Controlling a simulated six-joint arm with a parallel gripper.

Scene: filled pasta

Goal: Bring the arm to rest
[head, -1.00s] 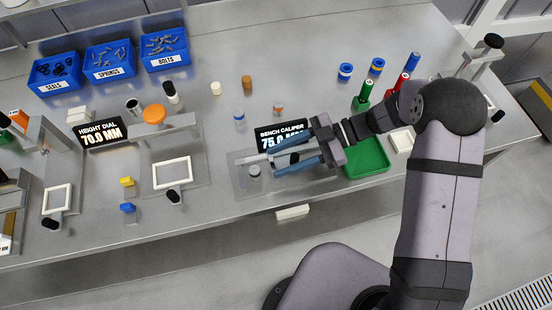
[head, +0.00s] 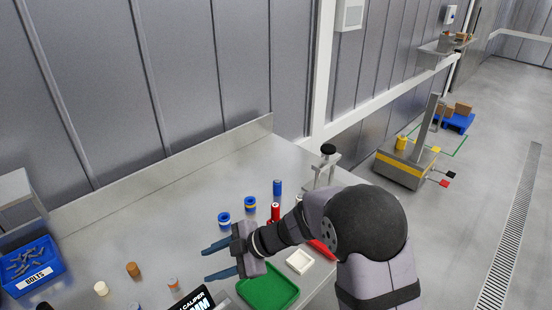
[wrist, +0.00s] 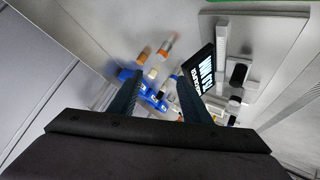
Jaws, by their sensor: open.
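My gripper (head: 207,264) is open and empty in the head view. It is held above the steel bench (head: 150,215), with its two blue-grey fingers pointing left. The green tray (head: 268,290) lies below and to the right of it. In the wrist view my gripper (wrist: 158,82) shows its two dark fingers apart with nothing held between them. My arm comes in from the lower right of the head view.
Several blue and red cylinders stand behind my gripper, including a blue one (head: 277,188). A white tray (head: 300,261) lies beside the green one. A blue bolts bin (head: 32,266) is at the far left. A clamp stand (head: 327,165) stands near the bench's right end.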

